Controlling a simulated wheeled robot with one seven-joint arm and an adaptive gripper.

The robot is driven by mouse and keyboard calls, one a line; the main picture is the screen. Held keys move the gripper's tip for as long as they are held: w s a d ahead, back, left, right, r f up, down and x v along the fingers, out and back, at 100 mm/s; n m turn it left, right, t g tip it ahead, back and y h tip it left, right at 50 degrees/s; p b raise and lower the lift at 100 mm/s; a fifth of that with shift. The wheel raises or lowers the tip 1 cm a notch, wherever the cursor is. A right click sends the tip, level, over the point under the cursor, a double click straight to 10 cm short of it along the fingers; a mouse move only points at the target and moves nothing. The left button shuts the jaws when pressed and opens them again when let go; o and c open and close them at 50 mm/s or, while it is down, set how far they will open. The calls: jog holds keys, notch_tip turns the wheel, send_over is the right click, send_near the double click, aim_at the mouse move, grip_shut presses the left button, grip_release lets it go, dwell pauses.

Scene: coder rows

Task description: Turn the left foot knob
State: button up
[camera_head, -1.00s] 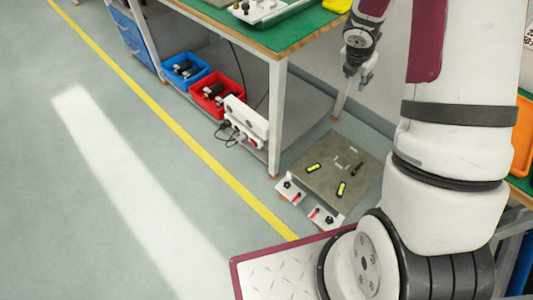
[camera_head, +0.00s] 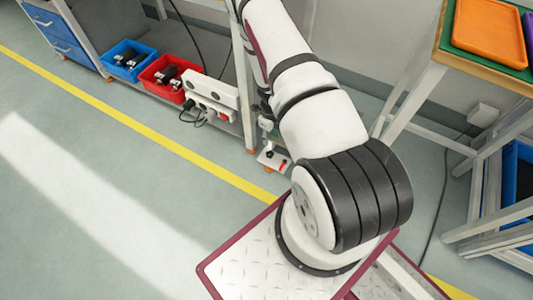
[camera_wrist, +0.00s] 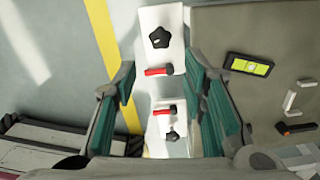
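Two white foot brackets stand along the edge of a grey plate (camera_wrist: 265,25). The upper bracket in the wrist view (camera_wrist: 172,52), which appears to be the left one, bears a black star knob (camera_wrist: 160,37) and a red lever (camera_wrist: 158,71). The lower bracket has a smaller-looking black knob (camera_wrist: 172,137) and a red lever (camera_wrist: 164,111). My gripper (camera_wrist: 160,76) is open, its teal-padded fingers apart over the brackets, with nothing gripped. In the head view one bracket (camera_head: 272,160) shows beside my arm, which hides the other and most of the plate.
A green-yellow level (camera_wrist: 249,65) and small bars lie on the plate. A white socket box (camera_head: 212,92), a red bin (camera_head: 168,77) and a blue bin (camera_head: 128,60) sit left under the workbench. A table with an orange tray (camera_head: 490,28) stands right.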

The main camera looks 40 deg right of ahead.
aim_at(270, 153)
notch_tip(270, 153, down, 12)
jog(key=b, duration=0.4)
jog(key=shift+b, duration=0.3)
jog(key=shift+c, duration=0.6)
jog(key=c, duration=0.8)
